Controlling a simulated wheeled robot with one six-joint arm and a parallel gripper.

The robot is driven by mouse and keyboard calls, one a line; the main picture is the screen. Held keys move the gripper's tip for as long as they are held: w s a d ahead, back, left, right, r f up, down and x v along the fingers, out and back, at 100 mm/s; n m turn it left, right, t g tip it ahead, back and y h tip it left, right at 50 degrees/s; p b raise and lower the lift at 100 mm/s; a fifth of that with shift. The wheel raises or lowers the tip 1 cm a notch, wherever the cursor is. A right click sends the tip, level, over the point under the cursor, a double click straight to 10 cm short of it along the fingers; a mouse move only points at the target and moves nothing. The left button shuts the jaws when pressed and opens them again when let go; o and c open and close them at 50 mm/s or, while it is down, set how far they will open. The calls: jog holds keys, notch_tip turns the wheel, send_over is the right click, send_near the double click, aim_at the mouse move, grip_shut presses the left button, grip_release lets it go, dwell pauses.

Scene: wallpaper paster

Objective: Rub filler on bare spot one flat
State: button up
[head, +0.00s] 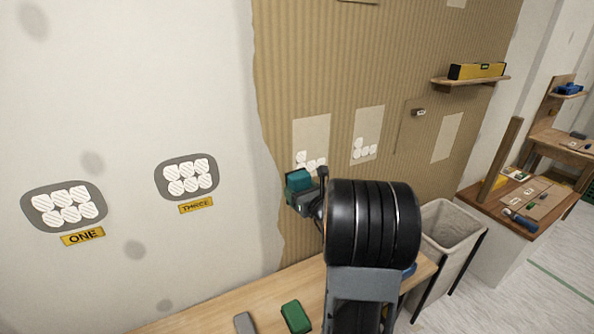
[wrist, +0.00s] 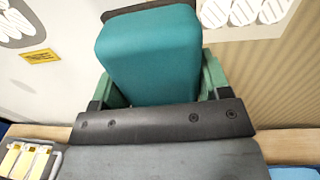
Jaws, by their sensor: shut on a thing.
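Bare spot one (head: 30,203) is a grey oval on the pale wall at the far left of the head view, above a yellow ONE label (head: 82,236). Several white hatched filler patches (head: 62,205) cover its middle. My gripper (head: 303,196) is shut on a teal block (head: 299,180), well to the right of spot one and apart from it. The wrist view shows the teal block (wrist: 150,55) upright between green fingers. In the head view my arm hides part of the wall and bench behind it.
A similar grey spot (head: 187,177) labelled THREE lies between. A wooden bench (head: 220,313) runs below, with a green block (head: 296,317) and a grey block (head: 244,323). A bin (head: 448,225) stands right of my arm. A shelf (head: 470,82) holds a yellow level (head: 477,71).

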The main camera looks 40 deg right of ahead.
aim_at(289, 166)
jog(key=shift+d+r+m+h, duration=0.5)
jog(key=shift+d+r+h, duration=0.3)
jog(key=shift+d, duration=0.15)
jog(key=shift+f, duration=0.1)
jog(key=shift+w+d+b, duration=0.2)
jog(key=shift+w+b, duration=0.4)
jog(key=shift+w, duration=1)
jog(key=shift+w+d+b, duration=0.2)
jog(key=shift+w+b, duration=0.4)
jog(key=shift+w, duration=0.95)
jog(key=shift+w+d, duration=0.2)
jog(key=shift+w, duration=1.1)
jog(key=shift+s+r, duration=0.1)
jog(key=shift+r, duration=0.1)
dwell(0.4)
dwell(0.4)
jog(key=shift+d, duration=0.1)
dwell(0.7)
